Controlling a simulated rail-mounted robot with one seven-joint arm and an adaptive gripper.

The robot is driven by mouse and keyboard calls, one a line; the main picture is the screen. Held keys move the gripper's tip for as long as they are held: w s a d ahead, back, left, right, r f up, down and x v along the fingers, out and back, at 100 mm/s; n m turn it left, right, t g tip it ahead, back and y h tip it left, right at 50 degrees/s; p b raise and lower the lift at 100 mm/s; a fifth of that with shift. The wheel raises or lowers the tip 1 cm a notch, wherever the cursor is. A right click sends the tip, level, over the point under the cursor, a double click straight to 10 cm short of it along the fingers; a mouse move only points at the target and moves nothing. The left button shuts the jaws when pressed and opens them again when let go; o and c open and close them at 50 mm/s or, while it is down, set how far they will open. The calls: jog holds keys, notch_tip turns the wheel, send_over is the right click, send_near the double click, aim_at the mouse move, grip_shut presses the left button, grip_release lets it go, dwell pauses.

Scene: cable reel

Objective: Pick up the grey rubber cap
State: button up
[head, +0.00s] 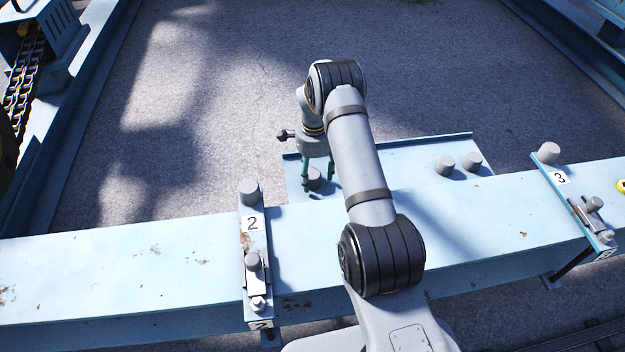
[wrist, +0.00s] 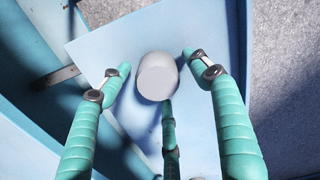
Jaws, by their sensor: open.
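A grey rubber cap (head: 314,174) stands on a light blue plate (head: 400,150) behind the blue beam. In the wrist view the cap (wrist: 157,76) shows as a round pale grey top. My gripper (head: 318,186) points down over it with its green fingers spread. In the wrist view the fingers of my gripper (wrist: 156,64) lie left, right and below the cap, with the cap between them. The left and right fingers look apart from it; whether the lower finger touches it I cannot tell. Two similar grey caps (head: 445,165) (head: 472,161) stand farther right on the plate.
The blue beam (head: 150,270) runs across in front of the plate. Bracket 2 (head: 254,238) and bracket 3 (head: 572,190) on it carry grey round-ended parts that stick up. Open grey pavement (head: 220,100) lies behind the plate.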

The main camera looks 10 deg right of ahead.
jog(key=shift+f, duration=0.1)
jog(key=shift+c, duration=1.4)
jog(key=c, duration=0.9)
